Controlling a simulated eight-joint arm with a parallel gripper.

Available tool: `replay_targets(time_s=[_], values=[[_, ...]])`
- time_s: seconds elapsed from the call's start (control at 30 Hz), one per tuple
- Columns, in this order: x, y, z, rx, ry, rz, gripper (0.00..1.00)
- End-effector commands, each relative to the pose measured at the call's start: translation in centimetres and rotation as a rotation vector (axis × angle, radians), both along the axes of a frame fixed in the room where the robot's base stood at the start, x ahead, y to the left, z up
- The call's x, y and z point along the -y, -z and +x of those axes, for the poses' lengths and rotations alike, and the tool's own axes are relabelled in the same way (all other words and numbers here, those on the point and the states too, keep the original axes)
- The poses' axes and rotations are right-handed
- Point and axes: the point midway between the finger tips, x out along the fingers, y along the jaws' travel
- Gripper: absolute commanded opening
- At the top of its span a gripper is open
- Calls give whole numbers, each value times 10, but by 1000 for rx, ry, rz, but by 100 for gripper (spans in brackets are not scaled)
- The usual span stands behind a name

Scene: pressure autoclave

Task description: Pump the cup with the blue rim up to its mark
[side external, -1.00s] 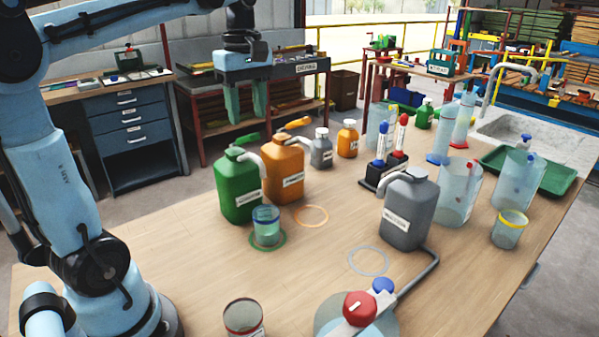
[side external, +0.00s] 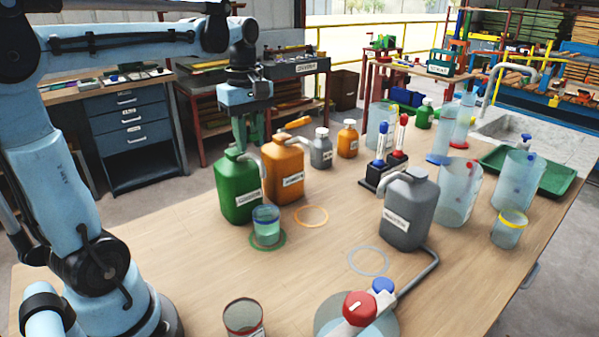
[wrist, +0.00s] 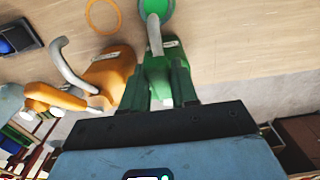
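The cup with the blue rim (side external: 266,226) stands upright on the green ring on the table, with some liquid in it. Beside it is the green jug (side external: 240,193), whose curved grey spout reaches over the cup. The spout also shows in the wrist view (wrist: 155,35). My gripper (side external: 249,146) points down just above the jug's top, with its fingers apart. In the wrist view, the fingers stand on either side of the green jug's top (wrist: 158,77). The pump handle is hidden by the fingers, so I cannot tell whether they touch it. The cup's mark is too small to make out.
The orange jug (side external: 284,172) stands close beside the green one, its handle near my gripper. A grey jug (side external: 408,212) stands to the right, a red-rimmed cup (side external: 244,318) at the front. Orange and grey rings lie empty.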

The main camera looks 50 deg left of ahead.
Motion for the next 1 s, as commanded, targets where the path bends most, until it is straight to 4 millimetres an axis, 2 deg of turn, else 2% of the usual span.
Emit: replay_targets(time_s=[0.03, 0.17, 0.9, 0.93, 1.0], values=[[0, 0, 0, 0, 0, 0, 20], [0, 0, 0, 1, 0, 0, 0], [5, 8, 0, 1, 0, 102, 0], [5, 8, 0, 1, 0, 102, 29], [5, 8, 0, 1, 0, 102, 40]])
